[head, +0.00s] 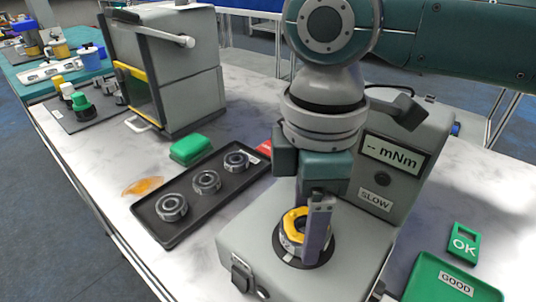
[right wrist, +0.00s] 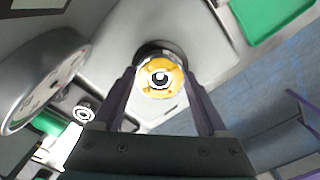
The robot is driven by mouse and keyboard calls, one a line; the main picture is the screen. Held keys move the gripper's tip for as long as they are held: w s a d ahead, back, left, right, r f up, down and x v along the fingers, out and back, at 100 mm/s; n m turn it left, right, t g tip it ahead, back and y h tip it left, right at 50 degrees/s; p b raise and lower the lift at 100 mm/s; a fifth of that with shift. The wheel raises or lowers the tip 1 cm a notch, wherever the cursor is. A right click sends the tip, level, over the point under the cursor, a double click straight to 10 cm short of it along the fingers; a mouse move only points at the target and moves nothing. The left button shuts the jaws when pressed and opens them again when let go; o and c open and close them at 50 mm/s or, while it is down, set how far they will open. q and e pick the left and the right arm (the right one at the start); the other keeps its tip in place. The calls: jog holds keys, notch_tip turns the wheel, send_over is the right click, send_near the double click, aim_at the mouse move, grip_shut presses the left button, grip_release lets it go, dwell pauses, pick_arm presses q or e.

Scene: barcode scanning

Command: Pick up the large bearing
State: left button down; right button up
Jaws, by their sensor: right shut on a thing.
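My right gripper (head: 308,232) points down over the grey torque tester and is shut on a silver, ring-shaped bearing with a yellow centre (head: 293,222). In the right wrist view the bearing (right wrist: 161,78) sits between the two fingertips, over the tester's round dark seat. I cannot tell whether it still touches the seat. Three more bearings lie in a row in the black tray (head: 224,190): a front one (head: 172,207), a middle one (head: 206,182) and a back one (head: 236,161). The front one looks biggest in the picture. My left gripper is not in view.
The tester's display (head: 394,154) reads "-- mNm". A green GOOD bin (head: 425,281) and a green OK block (head: 464,241) are at right. A green block (head: 190,148), an orange translucent patch (head: 143,186) and a grey cabinet (head: 185,80) are at left.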

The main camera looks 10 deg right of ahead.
jog(key=c, duration=0.5)
jog(key=shift+r, duration=0.15)
jog(key=shift+c, duration=0.2)
